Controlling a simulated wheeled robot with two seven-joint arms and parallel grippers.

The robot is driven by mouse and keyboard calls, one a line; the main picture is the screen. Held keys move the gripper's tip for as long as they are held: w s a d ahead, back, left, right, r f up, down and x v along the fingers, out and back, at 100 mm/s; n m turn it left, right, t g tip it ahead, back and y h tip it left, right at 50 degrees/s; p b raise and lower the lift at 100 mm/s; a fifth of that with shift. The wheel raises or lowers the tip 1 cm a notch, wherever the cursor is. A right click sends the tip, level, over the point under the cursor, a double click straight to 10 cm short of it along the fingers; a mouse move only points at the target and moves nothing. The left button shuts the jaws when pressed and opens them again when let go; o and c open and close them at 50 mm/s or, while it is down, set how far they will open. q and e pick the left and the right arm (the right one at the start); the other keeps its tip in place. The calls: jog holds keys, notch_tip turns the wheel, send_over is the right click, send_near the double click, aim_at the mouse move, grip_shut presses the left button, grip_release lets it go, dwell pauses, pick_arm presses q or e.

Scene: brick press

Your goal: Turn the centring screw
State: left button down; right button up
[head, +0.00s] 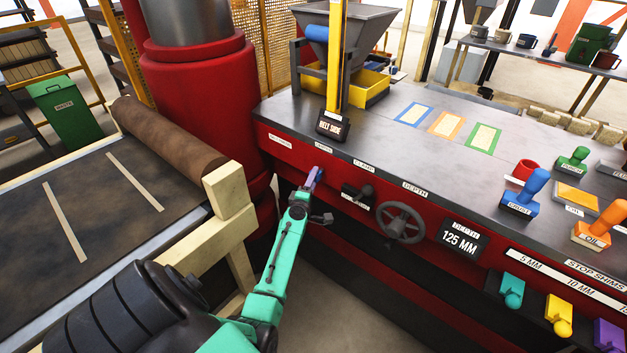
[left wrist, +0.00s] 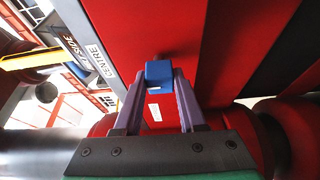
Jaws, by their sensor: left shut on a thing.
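The centring screw shows as a blue square head (left wrist: 159,72) on the red press front, near a CENTRE label (left wrist: 101,62) in the left wrist view. My left gripper (left wrist: 160,82) is shut on this blue head, one purple finger on each side. In the head view my left gripper (head: 317,176) reaches the red front panel below the small label left of CLAMP. The screw head is too small and covered there to make out. The screw's shaft behind the head is mostly hidden. My right gripper is in neither view.
Right of my left gripper are a black clamp handle (head: 357,194), a depth handwheel (head: 400,223) and a 125 MM display (head: 463,238). A yellow post (head: 337,60) stands on the press table (head: 390,150). A conveyor (head: 95,205) with a brown roller lies left.

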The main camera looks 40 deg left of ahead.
pick_arm(q)
jog(key=m+t+b, duration=0.1)
jog(key=m+b, duration=0.3)
jog(key=b, duration=0.1)
jog(key=m+t+h+b, duration=0.1)
jog(key=m+t+b, duration=0.1)
jog(key=m+b, duration=0.2)
jog(key=m+t+h+b, duration=0.1)
jog(key=m+b, duration=0.4)
jog(key=b, duration=0.2)
jog(key=shift+a+f+t, duration=0.15)
jog(key=shift+f+t, duration=0.1)
jog(key=shift+t, duration=0.05)
jog(key=shift+c, duration=2.4)
grip_release()
jog(key=shift+w, duration=0.1)
